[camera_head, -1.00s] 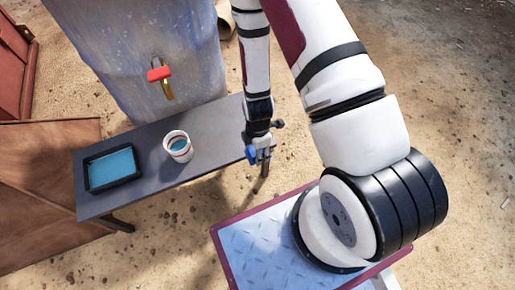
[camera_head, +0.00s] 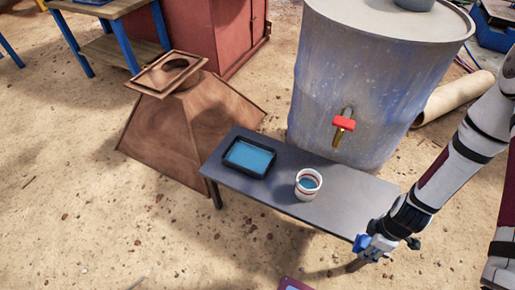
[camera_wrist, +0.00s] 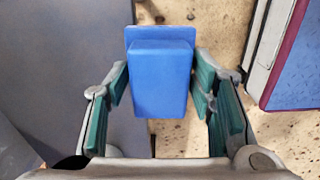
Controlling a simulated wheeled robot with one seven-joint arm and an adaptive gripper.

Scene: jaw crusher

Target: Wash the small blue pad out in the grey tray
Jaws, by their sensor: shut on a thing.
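The small blue pad (camera_wrist: 160,80) is held between the green-lined fingers of my gripper (camera_wrist: 161,82) in the wrist view. In the head view the pad (camera_head: 361,243) shows as a small blue patch at my gripper, by the right end of the dark bench (camera_head: 340,213). The tray (camera_head: 243,171) is dark grey to black, rectangular and holds blue liquid. It sits on the left part of the bench, well to the left of my gripper. The underside of the pad is hidden.
A white cup (camera_head: 308,192) with red bands and blue liquid stands between the tray and my gripper. A large grey-blue barrel (camera_head: 375,85) with a red-handled tap (camera_head: 343,124) rises behind the bench. A brown hopper (camera_head: 185,130) stands to the left. Sandy ground lies in front.

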